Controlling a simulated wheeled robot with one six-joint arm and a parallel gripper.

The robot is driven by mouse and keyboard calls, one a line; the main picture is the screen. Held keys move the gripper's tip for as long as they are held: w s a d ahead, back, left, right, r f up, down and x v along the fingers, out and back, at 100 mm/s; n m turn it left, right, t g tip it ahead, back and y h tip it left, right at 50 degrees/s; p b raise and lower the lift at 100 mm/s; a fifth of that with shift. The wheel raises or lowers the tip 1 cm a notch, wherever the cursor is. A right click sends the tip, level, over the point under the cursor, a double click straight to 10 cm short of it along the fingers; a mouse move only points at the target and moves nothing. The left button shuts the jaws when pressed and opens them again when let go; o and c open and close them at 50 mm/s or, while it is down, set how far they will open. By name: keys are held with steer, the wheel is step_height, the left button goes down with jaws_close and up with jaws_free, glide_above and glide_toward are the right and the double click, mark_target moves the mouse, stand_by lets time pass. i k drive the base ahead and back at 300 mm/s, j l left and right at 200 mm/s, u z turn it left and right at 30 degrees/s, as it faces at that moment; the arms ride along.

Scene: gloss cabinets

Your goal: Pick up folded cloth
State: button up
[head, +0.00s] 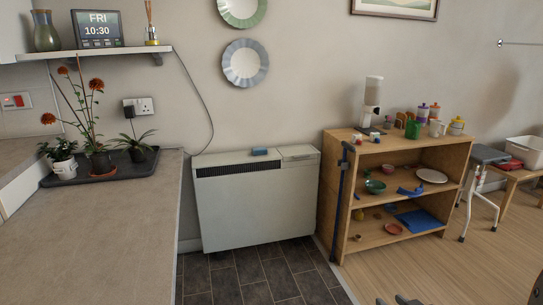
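Several blue things could be the folded cloth. A flat blue piece (418,220) lies on the bottom shelf of the wooden shelf unit, at its right side. A crumpled-looking blue piece (411,191) lies on the middle shelf. A small blue block-like piece (259,151) lies on top of the white heater. I cannot tell for sure which is the folded cloth. Dark tips at the bottom edge seem to be my gripper (397,301), low in front of the shelf unit and apart from all of these. Most of it is cut off by the frame.
The wooden shelf unit (337,210) holds bowls, a plate (432,175), and cups and a dispenser (372,100) on top. A dark stick (341,200) leans at its left front. The heater (255,205) and counter (100,235) stand left. A stool (484,157) stands right. Floor in front is clear.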

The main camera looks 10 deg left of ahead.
mark_target(262, 151)
steer(key=i+u, duration=0.15)
steer(key=i, duration=1.45)
steer(key=i+j+u, duration=0.15)
steer(key=i+j, duration=1.45)
